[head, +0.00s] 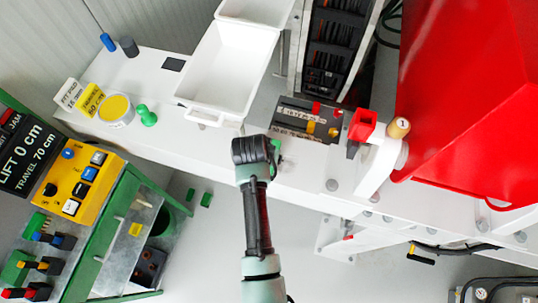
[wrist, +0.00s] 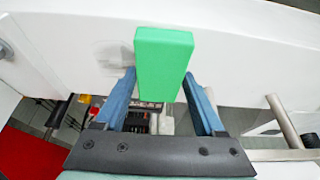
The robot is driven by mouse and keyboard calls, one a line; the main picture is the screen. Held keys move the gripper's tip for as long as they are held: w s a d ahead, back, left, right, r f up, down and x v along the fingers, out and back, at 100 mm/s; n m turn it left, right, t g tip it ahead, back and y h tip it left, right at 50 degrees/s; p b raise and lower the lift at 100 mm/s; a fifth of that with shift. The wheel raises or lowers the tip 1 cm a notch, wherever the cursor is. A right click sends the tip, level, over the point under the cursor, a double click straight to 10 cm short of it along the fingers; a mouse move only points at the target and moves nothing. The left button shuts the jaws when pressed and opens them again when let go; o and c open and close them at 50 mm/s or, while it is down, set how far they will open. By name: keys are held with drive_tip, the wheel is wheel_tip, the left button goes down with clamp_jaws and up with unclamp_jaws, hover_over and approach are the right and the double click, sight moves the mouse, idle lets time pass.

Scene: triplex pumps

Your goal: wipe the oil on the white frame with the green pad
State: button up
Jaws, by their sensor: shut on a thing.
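The green pad (wrist: 163,62) is a flat block held between the two blue fingers of my gripper (wrist: 159,85), in the wrist view. My gripper is shut on it. The white frame (wrist: 235,50) fills the background behind the pad. A faint grey smear (wrist: 106,48) shows on the frame just left of the pad; I cannot tell if the pad touches the surface. In the head view my gripper (head: 273,152) is over the edge of the long white frame (head: 300,185); only a sliver of green shows beside it, the rest of the pad being hidden.
A white tray (head: 213,112) stands on the frame beyond my gripper. A dark panel (head: 300,120) with red and yellow parts is just right. A large red housing (head: 470,100) and a wooden-handled stamp-like knob (head: 399,127) stand further right.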

sight(296, 160)
drive_tip(key=shift+w+d+f, duration=0.1)
drive_tip(key=shift+w+d, duration=0.1)
drive_tip(key=shift+w, duration=0.35)
drive_tip(key=shift+d, duration=0.1)
drive_tip(key=shift+s+d+p, duration=0.5)
drive_tip(key=shift+s+d, duration=0.1)
drive_tip(key=shift+d, duration=1.25)
drive_tip(key=shift+s+d+p, duration=0.5)
drive_tip(key=shift+s+d, duration=0.15)
drive_tip(key=shift+d, duration=1.15)
drive_tip(key=shift+s+d+p, duration=0.5)
drive_tip(key=shift+s+d, duration=0.1)
drive_tip(key=shift+d, duration=1.25)
drive_tip(key=shift+w+a, duration=0.25)
drive_tip(key=shift+a, duration=0.4)
drive_tip(key=shift+w+a, duration=0.2)
drive_tip(key=shift+a, duration=0.4)
drive_tip(key=shift+w+a, duration=0.25)
drive_tip(key=shift+a, duration=0.4)
drive_tip(key=shift+w+a, duration=0.3)
drive_tip(key=shift+a, duration=0.65)
drive_tip(key=shift+w+a, duration=0.3)
drive_tip(key=shift+a, duration=0.65)
drive_tip(key=shift+w+a+b, duration=0.2)
drive_tip(key=shift+w+a, duration=0.1)
drive_tip(key=shift+a, duration=0.6)
drive_tip(key=shift+w+a+b, duration=0.15)
drive_tip(key=shift+w+a, duration=0.15)
drive_tip(key=shift+a, duration=0.6)
